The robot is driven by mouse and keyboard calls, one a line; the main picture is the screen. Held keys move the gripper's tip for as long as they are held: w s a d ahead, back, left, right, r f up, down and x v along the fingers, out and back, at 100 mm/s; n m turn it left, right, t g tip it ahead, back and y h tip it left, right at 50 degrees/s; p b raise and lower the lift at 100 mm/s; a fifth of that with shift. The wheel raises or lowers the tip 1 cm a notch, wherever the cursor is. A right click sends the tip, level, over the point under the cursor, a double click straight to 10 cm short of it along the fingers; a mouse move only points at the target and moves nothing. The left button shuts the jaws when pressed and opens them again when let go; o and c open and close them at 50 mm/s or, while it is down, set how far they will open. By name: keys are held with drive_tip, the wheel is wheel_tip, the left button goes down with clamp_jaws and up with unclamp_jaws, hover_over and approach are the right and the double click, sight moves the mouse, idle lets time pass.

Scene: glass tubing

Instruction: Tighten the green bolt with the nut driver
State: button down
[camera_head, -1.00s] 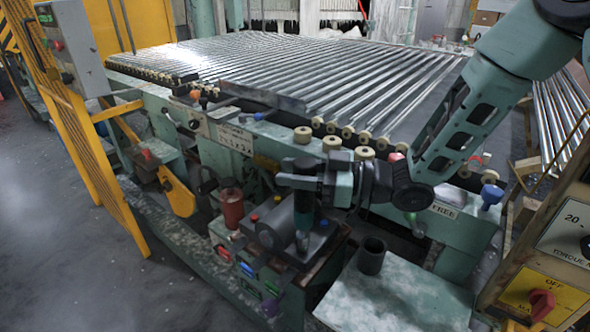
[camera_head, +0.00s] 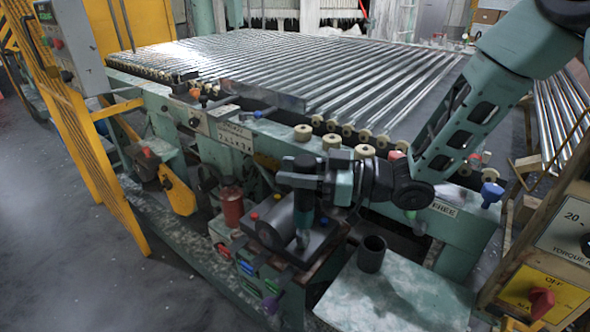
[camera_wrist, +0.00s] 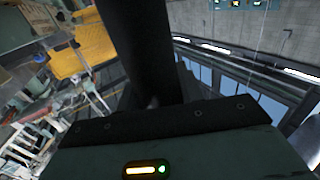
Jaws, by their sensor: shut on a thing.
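My gripper (camera_head: 308,182) is shut on the nut driver (camera_head: 304,216), which has a dark top, a teal body and a grey lower end. The driver stands roughly upright above the dark plate of the small machine block, beside a dark cylinder. It shows in the wrist view as a broad black shaft (camera_wrist: 138,50). Green patches (camera_head: 271,287) show low on the block's front, near blue and purple ones. I cannot tell which green spot is the bolt. The driver's tip is dark, and whether it touches anything is unclear.
A dark open cup (camera_head: 371,254) stands on the pale green side table (camera_head: 400,300). A red canister (camera_head: 231,207) stands left of the block. Glass tubes (camera_head: 300,70) lie on the roller bed behind. A torque panel (camera_head: 560,255) is at right.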

drive_tip(key=shift+f+b, duration=0.8)
drive_tip(key=shift+f, duration=0.25)
idle(1.9)
drive_tip(key=shift+r, duration=0.1)
drive_tip(key=shift+r+p, duration=2.95)
drive_tip(key=shift+r, duration=0.8)
